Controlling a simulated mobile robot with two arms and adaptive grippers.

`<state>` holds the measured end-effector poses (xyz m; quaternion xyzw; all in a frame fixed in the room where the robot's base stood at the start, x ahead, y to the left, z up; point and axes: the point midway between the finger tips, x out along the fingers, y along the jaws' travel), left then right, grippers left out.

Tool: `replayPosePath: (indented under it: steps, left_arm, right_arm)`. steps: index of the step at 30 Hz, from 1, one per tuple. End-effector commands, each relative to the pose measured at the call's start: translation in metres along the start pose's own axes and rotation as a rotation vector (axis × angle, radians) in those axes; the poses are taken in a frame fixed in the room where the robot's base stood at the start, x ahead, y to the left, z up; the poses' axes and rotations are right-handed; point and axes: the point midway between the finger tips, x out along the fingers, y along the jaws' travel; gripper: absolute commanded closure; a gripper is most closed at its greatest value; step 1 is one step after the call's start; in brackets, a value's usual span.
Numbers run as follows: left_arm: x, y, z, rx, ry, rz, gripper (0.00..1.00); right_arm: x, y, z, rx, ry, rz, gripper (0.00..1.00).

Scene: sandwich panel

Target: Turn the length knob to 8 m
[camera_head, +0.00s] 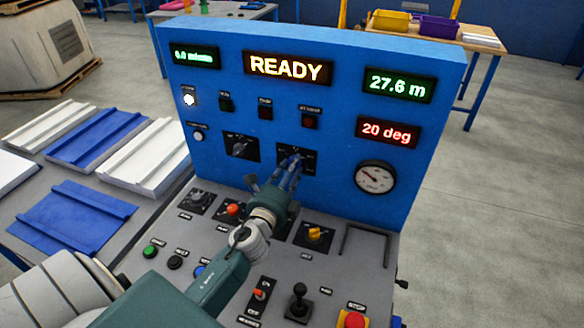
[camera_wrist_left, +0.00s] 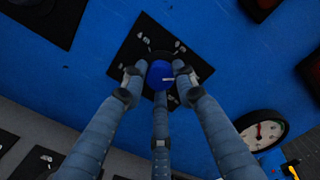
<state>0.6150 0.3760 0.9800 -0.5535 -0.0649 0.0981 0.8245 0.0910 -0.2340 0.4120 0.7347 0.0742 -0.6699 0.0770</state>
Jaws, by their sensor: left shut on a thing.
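The blue control panel (camera_head: 340,110) stands upright, with a green display (camera_head: 398,86) reading 27.6 m. My left gripper (camera_head: 292,166) reaches the right of two black dial plates on its face. In the left wrist view the fingers (camera_wrist_left: 161,82) are shut around a blue-capped knob (camera_wrist_left: 160,72) with a pale pointer line, on a black plate (camera_wrist_left: 135,45) with small marks. The plate's markings are too small to read, so I cannot tell the setting. The fingers hide most of the knob in the head view. My right gripper is not in view.
Another dial (camera_head: 240,146) sits to the left and a round gauge (camera_head: 374,177) to the right. A red display (camera_head: 387,132) reads 20 deg and an amber one (camera_head: 288,67) reads READY. The grey desk below carries a joystick (camera_head: 299,304) and a red stop button (camera_head: 354,320).

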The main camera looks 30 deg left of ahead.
Motion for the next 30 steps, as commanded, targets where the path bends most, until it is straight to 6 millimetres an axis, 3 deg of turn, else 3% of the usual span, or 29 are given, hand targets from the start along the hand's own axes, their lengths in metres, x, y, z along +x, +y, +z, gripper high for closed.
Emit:
replayPosePath:
  steps: [9, 25, 26, 28, 30]
  left_arm:
    - [-0.0006, 0.0039, 0.0015, 0.117, -0.003, 0.008, 0.98]
    - [-0.0002, 0.0024, 0.0021, 0.138, -0.004, 0.006, 0.98]
    - [-0.0002, 0.0023, 0.0022, 0.138, -0.004, 0.006, 0.68]
    - [-0.0001, 0.002, 0.0022, 0.138, -0.004, 0.005, 0.54]
    - [0.0, 0.0014, 0.0018, 0.137, -0.003, 0.004, 0.53]
  right_arm:
    - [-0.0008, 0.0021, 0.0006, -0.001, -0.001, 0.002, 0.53]
    - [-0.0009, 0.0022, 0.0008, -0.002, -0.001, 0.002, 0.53]
    - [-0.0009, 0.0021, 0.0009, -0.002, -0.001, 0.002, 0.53]
    - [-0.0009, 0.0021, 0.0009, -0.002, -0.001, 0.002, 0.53]
    - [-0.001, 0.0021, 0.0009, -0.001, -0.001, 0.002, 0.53]
